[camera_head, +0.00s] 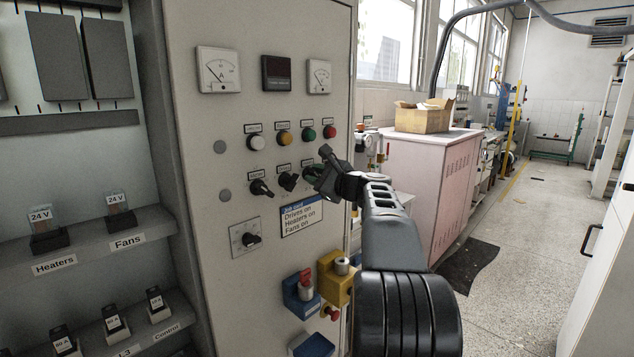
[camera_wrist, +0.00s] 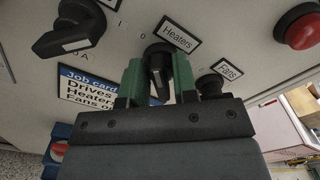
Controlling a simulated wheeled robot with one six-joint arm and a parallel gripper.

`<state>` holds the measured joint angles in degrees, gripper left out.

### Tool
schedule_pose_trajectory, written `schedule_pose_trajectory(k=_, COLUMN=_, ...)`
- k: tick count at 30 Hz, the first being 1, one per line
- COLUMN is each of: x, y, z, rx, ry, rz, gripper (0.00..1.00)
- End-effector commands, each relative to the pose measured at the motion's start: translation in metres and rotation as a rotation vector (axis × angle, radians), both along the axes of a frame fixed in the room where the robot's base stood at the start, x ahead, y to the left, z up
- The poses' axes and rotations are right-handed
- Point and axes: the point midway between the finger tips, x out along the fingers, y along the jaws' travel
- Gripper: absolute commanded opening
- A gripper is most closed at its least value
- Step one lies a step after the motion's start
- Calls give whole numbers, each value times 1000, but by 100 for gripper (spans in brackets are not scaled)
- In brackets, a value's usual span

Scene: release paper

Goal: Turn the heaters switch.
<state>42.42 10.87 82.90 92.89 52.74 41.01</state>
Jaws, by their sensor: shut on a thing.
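The heaters switch (camera_wrist: 158,66) is a black rotary knob on the grey panel, below the label "Heaters" (camera_wrist: 175,33). My gripper (camera_wrist: 158,78) has its green fingers on either side of this knob, shut on it. In the head view my gripper (camera_head: 314,172) reaches the panel from the right and hides most of the knob. The fans switch (camera_wrist: 210,84) is just right of the fingers in the wrist view, partly hidden by the gripper. Another black switch (camera_wrist: 70,28), larger in that view, is on the left. Which way the heaters knob points is hard to tell.
The job card (camera_head: 301,215) is below the switches and reads "Drives on, Heaters on, Fans on". A row of round lamps or buttons (camera_head: 284,138) is above. Blue (camera_head: 300,296) and yellow (camera_head: 333,278) boxes stick out lower down.

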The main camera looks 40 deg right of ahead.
Motion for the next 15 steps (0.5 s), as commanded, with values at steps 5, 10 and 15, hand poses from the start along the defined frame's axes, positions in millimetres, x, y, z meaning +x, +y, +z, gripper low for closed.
schedule_pose_trajectory(k=5, x=0, y=0, z=-1, rx=-24, ry=-4, rz=1, gripper=3)
schedule_pose_trajectory(k=10, x=0, y=0, z=0, rx=-30, ry=-4, rz=0, gripper=3)
schedule_pose_trajectory(k=15, x=0, y=0, z=0, rx=-30, ry=-4, rz=0, gripper=3)
